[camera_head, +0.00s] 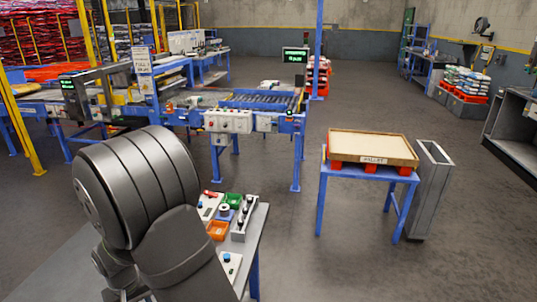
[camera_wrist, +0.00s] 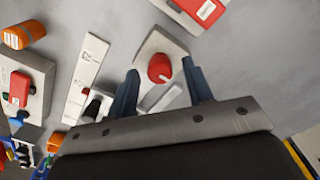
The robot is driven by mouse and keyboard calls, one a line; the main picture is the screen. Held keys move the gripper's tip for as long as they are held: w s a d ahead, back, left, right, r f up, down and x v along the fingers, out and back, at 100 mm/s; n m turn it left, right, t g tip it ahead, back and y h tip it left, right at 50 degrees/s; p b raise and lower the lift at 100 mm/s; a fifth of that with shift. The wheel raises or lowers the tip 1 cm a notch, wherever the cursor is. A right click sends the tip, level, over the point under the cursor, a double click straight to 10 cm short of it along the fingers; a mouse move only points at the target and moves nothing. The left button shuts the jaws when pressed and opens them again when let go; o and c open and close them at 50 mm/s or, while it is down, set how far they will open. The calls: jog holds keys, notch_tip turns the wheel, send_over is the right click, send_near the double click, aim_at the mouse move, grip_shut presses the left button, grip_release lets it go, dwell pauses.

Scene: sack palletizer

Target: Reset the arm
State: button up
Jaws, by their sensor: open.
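My gripper (camera_wrist: 160,90) shows in the wrist view with its two dark blue fingers apart. It is open, with nothing held between the fingers. Beyond the fingers is a white plate with a round red knob (camera_wrist: 160,68), seen in the gap between them; I cannot tell how far off it is. In the head view my dark grey arm fills the lower left, bent over the near bench, and hides part of it. The gripper itself cannot be made out in that view.
A pallet board (camera_head: 372,146) lies on a blue table to the right, beside a tall grey bin (camera_head: 430,190). A roller conveyor (camera_head: 262,100) stands behind. Floor between is clear.

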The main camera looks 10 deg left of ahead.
jog(key=m, duration=0.4)
jog(key=shift+m, duration=0.4)
jog(key=m, duration=0.5)
dwell(0.6)
